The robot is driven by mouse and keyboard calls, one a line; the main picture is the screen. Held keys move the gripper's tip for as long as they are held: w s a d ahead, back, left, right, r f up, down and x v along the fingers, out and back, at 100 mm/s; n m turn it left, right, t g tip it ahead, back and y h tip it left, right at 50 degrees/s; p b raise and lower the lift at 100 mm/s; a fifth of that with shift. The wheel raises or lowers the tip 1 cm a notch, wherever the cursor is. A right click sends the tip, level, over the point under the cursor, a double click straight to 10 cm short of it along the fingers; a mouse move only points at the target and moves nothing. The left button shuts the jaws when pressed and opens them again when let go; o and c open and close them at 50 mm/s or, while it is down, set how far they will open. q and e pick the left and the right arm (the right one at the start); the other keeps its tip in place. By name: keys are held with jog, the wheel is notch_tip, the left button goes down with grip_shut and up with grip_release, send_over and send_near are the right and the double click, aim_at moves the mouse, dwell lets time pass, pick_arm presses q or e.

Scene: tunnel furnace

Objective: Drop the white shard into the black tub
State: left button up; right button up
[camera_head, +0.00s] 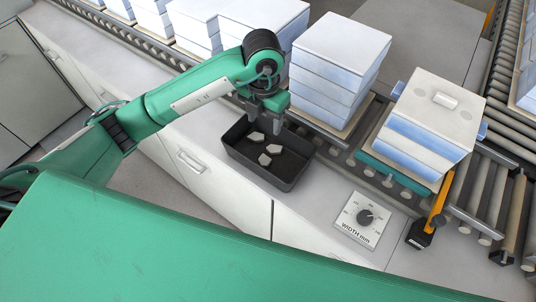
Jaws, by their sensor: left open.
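The black tub (232,154) stands on the grey counter in the middle of the view. Several pale shards lie inside it: one white shard (256,137) near the back left, one (273,149) to its right and one (265,160) in front. My left gripper (265,116) points down over the back part of the tub. It is open, with nothing seen between its fingers. I cannot tell how high the fingertips are above the shards. My right gripper is out of view.
A tall pale stack (337,65) stands behind the tub on the roller conveyor. Another stack (425,120) with a small white block (445,100) on top stands right, beside a yellow post (441,197). A width dial (364,217) lies on the counter in front.

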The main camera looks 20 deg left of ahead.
pick_arm(q)
jog(key=shift+r, duration=2.3)
